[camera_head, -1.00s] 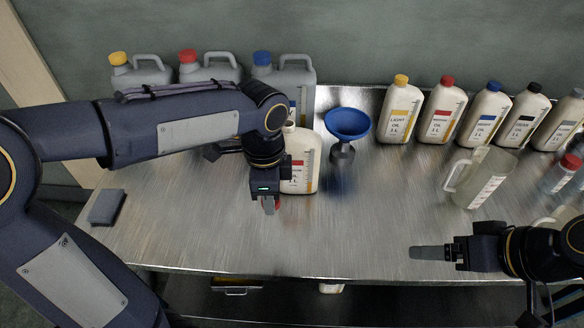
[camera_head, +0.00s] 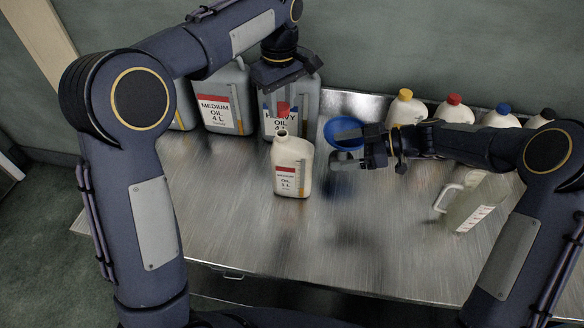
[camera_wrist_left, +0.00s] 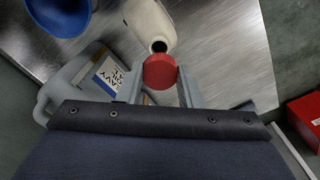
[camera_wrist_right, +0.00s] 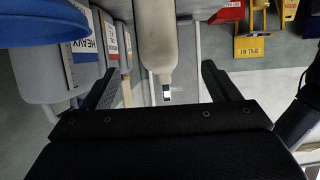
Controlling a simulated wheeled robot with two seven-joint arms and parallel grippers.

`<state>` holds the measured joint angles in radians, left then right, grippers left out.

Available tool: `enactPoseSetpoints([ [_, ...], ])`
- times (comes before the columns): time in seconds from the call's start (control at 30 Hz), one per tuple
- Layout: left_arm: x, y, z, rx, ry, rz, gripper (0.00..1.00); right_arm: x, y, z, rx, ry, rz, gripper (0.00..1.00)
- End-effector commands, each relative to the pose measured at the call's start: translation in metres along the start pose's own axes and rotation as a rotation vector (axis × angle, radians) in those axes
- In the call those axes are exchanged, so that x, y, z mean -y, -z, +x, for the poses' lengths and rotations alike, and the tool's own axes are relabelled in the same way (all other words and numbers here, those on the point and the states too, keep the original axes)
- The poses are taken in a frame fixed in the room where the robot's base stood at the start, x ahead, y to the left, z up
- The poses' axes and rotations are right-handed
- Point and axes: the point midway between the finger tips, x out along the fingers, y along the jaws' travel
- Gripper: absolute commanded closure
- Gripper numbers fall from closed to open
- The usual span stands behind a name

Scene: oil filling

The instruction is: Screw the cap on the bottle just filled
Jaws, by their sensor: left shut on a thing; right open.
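The medium oil bottle (camera_head: 292,165), cream with a red-striped label, stands upright and uncapped on the steel table. My left gripper (camera_head: 282,114) is shut on the red cap (camera_head: 283,108), held just above and behind the bottle's open mouth. In the left wrist view the cap (camera_wrist_left: 160,72) sits between the fingers, apart from the bottle (camera_wrist_left: 148,25). My right gripper (camera_head: 348,150) is open, to the right of the bottle and pointing at it. In the right wrist view the bottle (camera_wrist_right: 157,35) lies ahead, between the lines of the two fingers.
A blue funnel (camera_head: 340,128) stands right behind my right gripper, partly hidden. Large grey jugs (camera_head: 222,105) stand behind the bottle. Capped oil bottles (camera_head: 405,108) line the back right. A clear measuring jug (camera_head: 470,205) is at right. The front table is clear.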

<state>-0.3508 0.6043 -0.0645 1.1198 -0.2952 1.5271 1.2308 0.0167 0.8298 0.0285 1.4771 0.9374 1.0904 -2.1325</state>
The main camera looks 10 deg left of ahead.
Motion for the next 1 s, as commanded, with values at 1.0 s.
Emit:
enactPoseSetpoints([
  [1.0,-0.002,0.002,-0.002,-0.002,0.000,-0.043,0.88,-0.002,-0.001,0.092,-0.011,0.006,-0.020,0.18],
])
